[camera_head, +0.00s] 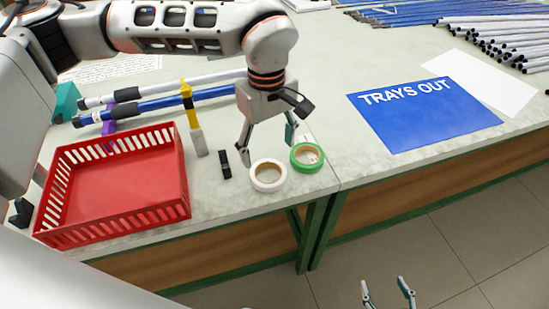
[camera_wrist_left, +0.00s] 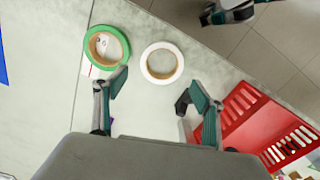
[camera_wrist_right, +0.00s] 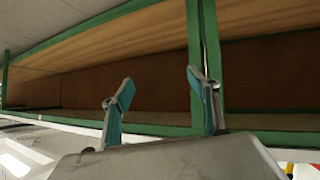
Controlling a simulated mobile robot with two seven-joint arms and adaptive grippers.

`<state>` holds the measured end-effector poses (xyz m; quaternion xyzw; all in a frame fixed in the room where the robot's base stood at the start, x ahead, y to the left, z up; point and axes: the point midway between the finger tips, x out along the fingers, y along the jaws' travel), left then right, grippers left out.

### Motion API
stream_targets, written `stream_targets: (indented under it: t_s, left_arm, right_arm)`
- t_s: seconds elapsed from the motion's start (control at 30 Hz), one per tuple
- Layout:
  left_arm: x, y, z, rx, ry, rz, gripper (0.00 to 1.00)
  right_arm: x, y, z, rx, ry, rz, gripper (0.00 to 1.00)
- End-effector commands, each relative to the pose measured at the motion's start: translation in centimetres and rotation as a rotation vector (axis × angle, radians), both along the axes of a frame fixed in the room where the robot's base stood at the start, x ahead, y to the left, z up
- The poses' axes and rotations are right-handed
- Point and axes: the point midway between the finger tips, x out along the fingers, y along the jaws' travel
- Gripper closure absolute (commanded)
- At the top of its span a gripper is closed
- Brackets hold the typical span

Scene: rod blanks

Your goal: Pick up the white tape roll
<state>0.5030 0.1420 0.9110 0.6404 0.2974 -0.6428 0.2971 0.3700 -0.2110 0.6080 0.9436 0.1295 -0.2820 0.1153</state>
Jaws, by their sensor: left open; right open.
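The white tape roll (camera_head: 257,184) lies flat on the table near its front edge, left of a green tape roll (camera_head: 297,164). In the left wrist view the white tape roll (camera_wrist_left: 149,76) lies ahead of and between the fingers of my left gripper (camera_wrist_left: 155,92), with the green tape roll (camera_wrist_left: 88,60) to its left. My left gripper (camera_head: 268,146) is open and empty, above and just behind the white roll. My right gripper (camera_head: 388,291) is open and empty, low in front of the table; its fingers also show in the right wrist view (camera_wrist_right: 160,92).
A red basket (camera_head: 187,205) stands at the left of the table. A black object (camera_head: 225,164) and a yellow-handled tool (camera_head: 191,110) lie between it and the rolls. Blue and white rods (camera_head: 160,104) lie behind. A blue "TRAYS OUT" sheet (camera_head: 430,125) is at right.

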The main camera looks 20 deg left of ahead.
Motion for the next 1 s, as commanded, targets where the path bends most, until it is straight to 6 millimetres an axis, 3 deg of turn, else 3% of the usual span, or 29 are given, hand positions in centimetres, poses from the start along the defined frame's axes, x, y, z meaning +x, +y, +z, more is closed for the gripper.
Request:
stream_targets:
  t_s: [0.37, 0.63, 0.97, 1.0]
  left_arm:
    - [-0.2, 0.0, -3.5, 0.002, 0.002, -0.001, 0.30]
    - [-0.7, -0.1, -7.2, 0.001, 0.003, 0.001, 0.30]
    - [-0.6, -0.1, -7.8, 0.001, -0.001, 0.001, 0.30]
    - [-0.6, -0.1, -7.8, 0.001, -0.001, 0.001, 0.38]
  right_arm:
    - [-1.9, 0.5, -1.4, 0.002, 0.037, 0.009, 0.40]
    - [-1.7, 0.4, -1.5, -0.001, 0.034, 0.009, 0.40]
    - [-0.5, -0.1, -0.8, -0.006, 0.010, 0.003, 0.40]
    - [-0.5, -0.1, -0.8, -0.006, 0.010, 0.003, 0.40]
